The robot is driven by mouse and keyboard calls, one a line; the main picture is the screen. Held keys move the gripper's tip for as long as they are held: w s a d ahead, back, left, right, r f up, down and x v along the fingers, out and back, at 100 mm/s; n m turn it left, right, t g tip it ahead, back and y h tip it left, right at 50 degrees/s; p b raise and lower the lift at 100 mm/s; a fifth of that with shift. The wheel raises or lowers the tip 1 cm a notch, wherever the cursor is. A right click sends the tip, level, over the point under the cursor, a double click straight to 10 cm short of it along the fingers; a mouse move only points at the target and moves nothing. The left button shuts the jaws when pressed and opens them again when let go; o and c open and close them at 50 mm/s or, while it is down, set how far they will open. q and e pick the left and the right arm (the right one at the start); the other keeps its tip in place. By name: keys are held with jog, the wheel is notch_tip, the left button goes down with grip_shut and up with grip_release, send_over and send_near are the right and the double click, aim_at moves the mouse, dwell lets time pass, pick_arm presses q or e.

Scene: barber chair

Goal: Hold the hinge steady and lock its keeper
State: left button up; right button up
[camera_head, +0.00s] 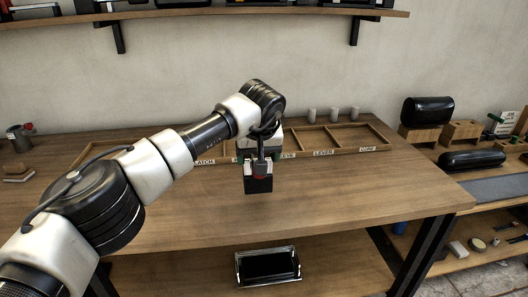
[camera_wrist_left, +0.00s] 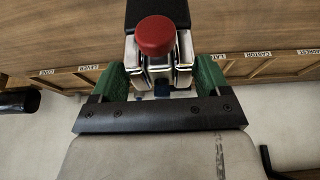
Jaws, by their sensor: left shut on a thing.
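My left gripper (camera_head: 258,165) comes in from the left over the workbench, in front of the labelled tray row. It is shut on the hinge, a silver metal piece with a black block (camera_head: 259,185) at its end and a red knob. In the left wrist view my left gripper's green-padded fingers (camera_wrist_left: 160,80) stand on either side of the hinge's metal body (camera_wrist_left: 182,72). The round red knob (camera_wrist_left: 154,36) sits on top of it, in front of the black block. I cannot tell the keeper apart, nor whether the block touches the bench. My right gripper is out of view.
The wooden bench (camera_head: 350,205) is clear in front and to the right. Several grey cylinders (camera_head: 333,114) stand behind. A black silver-edged object (camera_head: 267,267) lies on the lower shelf.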

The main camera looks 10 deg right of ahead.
pick_arm(q)
jog(key=w+a+f+b, duration=0.1)
jog(key=w+a+f, duration=0.3)
jog(key=a+f, duration=0.3)
jog(key=shift+w+a+f, duration=0.2)
jog(key=shift+w+a, duration=0.05)
jog(key=shift+a, duration=0.05)
dwell(0.7)
jog(key=shift+f+b, duration=0.5)
jog(key=shift+f, duration=0.15)
dwell(0.5)
dwell(0.6)
jog(key=o, duration=1.8)
jog(key=shift+r, duration=0.1)
jog(key=shift+s+r, duration=0.1)
